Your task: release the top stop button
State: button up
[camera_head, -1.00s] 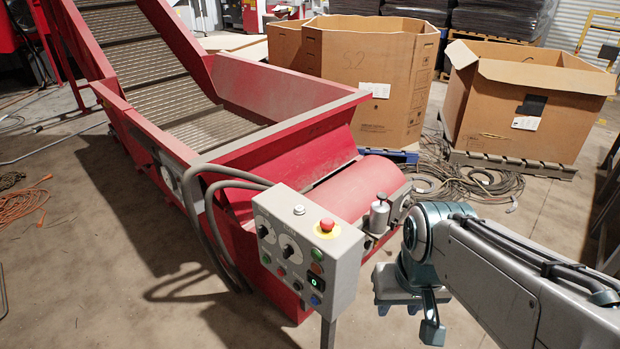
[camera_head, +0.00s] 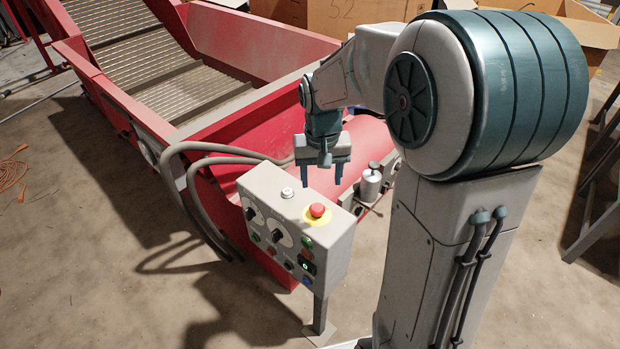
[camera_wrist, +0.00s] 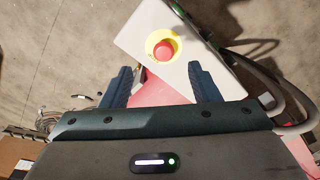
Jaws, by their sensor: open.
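The top stop button (camera_head: 317,210) is a red mushroom head on a yellow ring, on the top face of the grey control box (camera_head: 262,190). In the wrist view the red button (camera_wrist: 163,50) lies ahead of the fingertips, roughly in line with the gap between them. My gripper (camera_head: 334,182) is open and empty, pointing down, above and behind the button and apart from it. Its two dark fingers also show in the wrist view (camera_wrist: 160,78). Whether the button is pressed in or raised I cannot tell.
A small white button (camera_head: 287,192) sits on the same top face. The box front has several knobs and buttons. Grey hoses (camera_head: 185,165) run behind the box to the red conveyor (camera_head: 215,120). A grey cylinder (camera_head: 370,186) stands to the right. Cardboard boxes (camera_head: 340,14) stand at the back.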

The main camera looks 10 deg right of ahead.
aim_at(317, 207)
jog(key=w+f, duration=0.1)
jog(key=f, duration=0.4)
jog(key=w+f, duration=0.1)
jog(key=f, duration=0.4)
jog(key=w+f, duration=0.2)
jog(key=f, duration=0.3)
jog(key=shift+d, duration=0.1)
